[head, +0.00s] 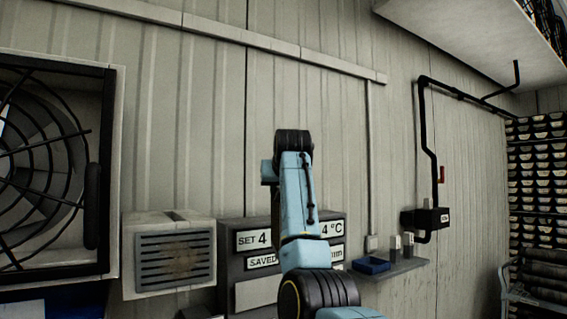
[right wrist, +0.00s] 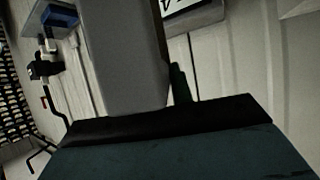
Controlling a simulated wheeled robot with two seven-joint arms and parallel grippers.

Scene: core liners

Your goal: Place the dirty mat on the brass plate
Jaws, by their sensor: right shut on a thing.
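My right arm rises in the middle of the head view, and its gripper is hidden behind the arm there. In the right wrist view a slim dark finger of my right gripper (right wrist: 180,84) stands close against a grey slab-like thing (right wrist: 122,55). The slab runs out of the top of the picture, and I take it for the dirty mat in the gripper's hold. Its far end is out of view, and its dirt cannot be made out. The brass plate is not recognisable in either view. My left gripper is not in view.
A grey cabinet with display labels (head: 234,228) stands behind my arm, beside a vented box (head: 172,219). A small shelf (head: 403,271) with a blue tray (head: 371,264) is on the wall to the right. A caged fan (head: 108,170) is at left, stacked core trays (head: 537,170) at right.

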